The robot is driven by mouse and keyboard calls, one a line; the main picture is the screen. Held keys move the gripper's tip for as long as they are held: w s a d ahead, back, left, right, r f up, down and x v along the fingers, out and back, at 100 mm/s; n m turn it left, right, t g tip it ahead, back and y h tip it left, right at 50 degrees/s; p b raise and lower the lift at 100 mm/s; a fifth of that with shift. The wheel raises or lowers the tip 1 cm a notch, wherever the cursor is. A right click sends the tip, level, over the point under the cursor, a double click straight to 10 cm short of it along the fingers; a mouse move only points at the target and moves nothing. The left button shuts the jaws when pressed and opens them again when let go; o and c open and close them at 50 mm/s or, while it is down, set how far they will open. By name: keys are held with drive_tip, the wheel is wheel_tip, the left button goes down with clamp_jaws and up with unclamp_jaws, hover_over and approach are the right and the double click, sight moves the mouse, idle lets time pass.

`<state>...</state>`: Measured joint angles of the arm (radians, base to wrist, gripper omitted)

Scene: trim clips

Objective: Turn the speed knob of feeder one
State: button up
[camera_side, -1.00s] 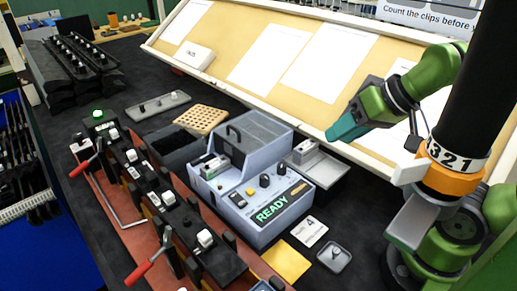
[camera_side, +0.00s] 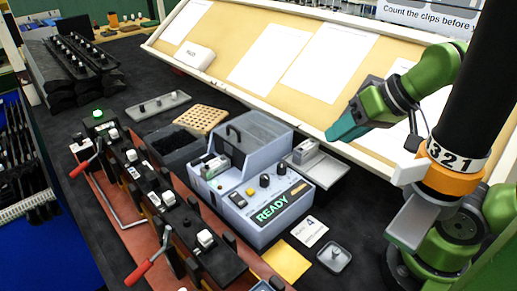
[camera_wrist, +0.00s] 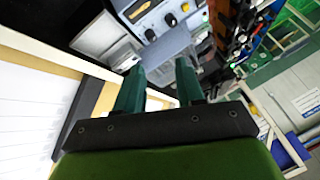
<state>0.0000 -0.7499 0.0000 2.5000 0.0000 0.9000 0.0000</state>
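The feeder (camera_side: 262,211) is a blue-grey box with a clear hopper and a green READY display, in the middle of the side view. Two dark knobs stand on its sloped front panel, one (camera_side: 265,180) left of the other (camera_side: 281,168). Their labels are too small to read, so I cannot tell which sets speed. In the wrist view the knobs (camera_wrist: 171,20) show near the top, beyond the fingertips. My gripper (camera_side: 332,135) is up and to the right of the feeder, apart from it. Its teal fingers (camera_wrist: 160,66) are spread and empty.
A slanted board (camera_side: 262,36) with white sheets runs behind the bench. A red-brown fixture (camera_side: 125,222) with clamps and red handles stands left of the feeder. A grey tray (camera_side: 322,182) is at its right. A yellow pad (camera_side: 286,261) and small grey dish (camera_side: 334,257) lie in front.

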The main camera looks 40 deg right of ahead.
drive_tip(key=shift+f, duration=0.1)
drive_tip(key=n+g+h, duration=0.1)
drive_tip(key=g+h, duration=0.1)
drive_tip(key=g, duration=0.5)
hover_over(265, 176)
wheel_tip(265, 176, down, 16)
idle(0.3)
